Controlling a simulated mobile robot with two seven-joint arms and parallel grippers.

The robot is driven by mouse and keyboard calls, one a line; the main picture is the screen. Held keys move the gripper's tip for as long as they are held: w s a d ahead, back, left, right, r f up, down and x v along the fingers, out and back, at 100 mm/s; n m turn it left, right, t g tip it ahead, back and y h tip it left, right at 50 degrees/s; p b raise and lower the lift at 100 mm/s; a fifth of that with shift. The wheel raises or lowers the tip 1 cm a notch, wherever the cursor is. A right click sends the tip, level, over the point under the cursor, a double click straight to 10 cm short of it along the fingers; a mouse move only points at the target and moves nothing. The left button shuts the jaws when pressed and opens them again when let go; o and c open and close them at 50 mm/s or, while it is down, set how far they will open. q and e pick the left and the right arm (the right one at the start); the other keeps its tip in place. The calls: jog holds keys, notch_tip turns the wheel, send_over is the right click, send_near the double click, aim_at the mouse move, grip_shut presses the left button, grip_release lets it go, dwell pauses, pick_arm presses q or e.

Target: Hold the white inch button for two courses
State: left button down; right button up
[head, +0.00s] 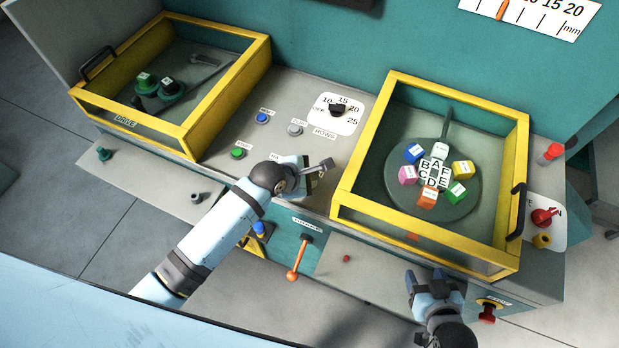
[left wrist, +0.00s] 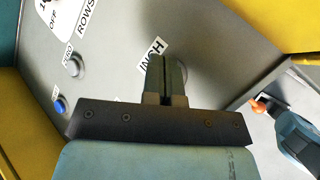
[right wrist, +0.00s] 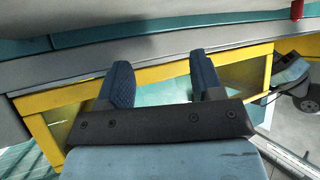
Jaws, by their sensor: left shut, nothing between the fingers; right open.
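The INCH label (left wrist: 152,55) shows in the left wrist view, right by my left fingertips. The white inch button is not clearly visible; my left gripper covers the panel there. My left gripper (head: 328,165) is shut and empty over the front of the grey panel (head: 222,127). In the left wrist view its closed fingers (left wrist: 166,62) point at the panel beside the label, and I cannot tell whether they touch it. My right gripper (head: 432,280) is open and empty, low in front of the right yellow-framed guard. Its spread fingers (right wrist: 162,78) show in the right wrist view.
A grey-white button (head: 295,129), blue button (head: 262,118) and green button (head: 238,152) sit near the left gripper. A ROWS dial (head: 338,108) is behind. The right yellow guard (head: 398,245) encloses coloured lettered blocks. An orange lever (head: 298,260) hangs in front.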

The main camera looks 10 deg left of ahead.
pick_arm(q)
jog(key=shift+f, duration=0.45)
dwell(2.4)
jog(key=shift+r, duration=0.15)
dwell(1.9)
jog(key=shift+r, duration=0.8)
jog(key=shift+r, duration=0.1)
jog(key=shift+r, duration=2.4)
